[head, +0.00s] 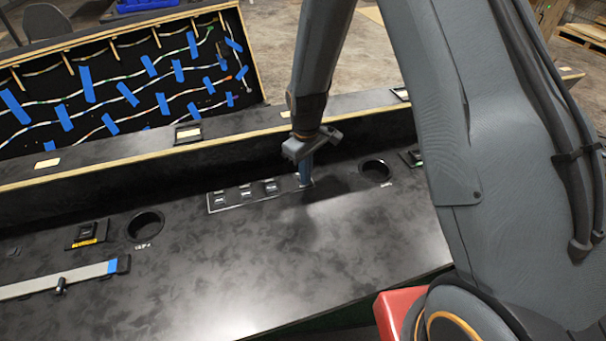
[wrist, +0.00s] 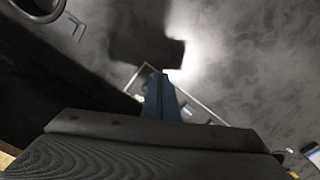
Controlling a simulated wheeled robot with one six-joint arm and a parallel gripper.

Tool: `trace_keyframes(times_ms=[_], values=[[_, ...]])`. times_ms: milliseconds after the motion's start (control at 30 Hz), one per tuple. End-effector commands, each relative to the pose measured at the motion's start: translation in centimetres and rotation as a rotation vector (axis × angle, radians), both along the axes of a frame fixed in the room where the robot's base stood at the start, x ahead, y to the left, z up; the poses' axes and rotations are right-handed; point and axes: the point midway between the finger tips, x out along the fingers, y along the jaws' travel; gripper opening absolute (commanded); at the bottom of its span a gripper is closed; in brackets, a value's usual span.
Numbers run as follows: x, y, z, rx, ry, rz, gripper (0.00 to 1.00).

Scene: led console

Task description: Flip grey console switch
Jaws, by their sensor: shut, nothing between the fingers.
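A grey switch panel (head: 229,199) lies flat on the black console top in the middle of the head view, with several small dark switches (head: 246,191) in a row. My gripper (head: 306,180) points down at the right end of this panel, its blue fingers shut and empty. The fingertips are at or just above the panel surface; I cannot tell whether they touch. They hide that end of the panel and any switch there. In the wrist view my shut fingers (wrist: 162,90) cover part of the panel, whose light edge (wrist: 203,107) shows beside them.
Round holes sit in the console top (head: 290,270), one to the left (head: 145,225) and one to the right (head: 375,171). A raised black ledge (head: 130,165) runs behind the panel. A grey bar with a blue end (head: 65,280) lies front left. A wired board (head: 125,85) stands behind.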

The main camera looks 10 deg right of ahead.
Motion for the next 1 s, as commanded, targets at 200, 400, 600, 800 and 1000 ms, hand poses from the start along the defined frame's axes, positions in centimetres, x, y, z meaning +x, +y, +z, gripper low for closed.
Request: trace_keyframes(times_ms=[200,400,600,800,1000], values=[[0.0,0.0,-0.4,0.000,0.000,0.000,0.00],[0.0,0.0,-0.4,0.000,0.000,0.000,0.00],[0.3,0.1,-0.4,0.000,0.000,0.000,0.00],[0.8,0.2,-0.4,0.000,0.000,0.000,0.00],[1.4,0.3,-0.4,0.000,0.000,0.000,0.00]])
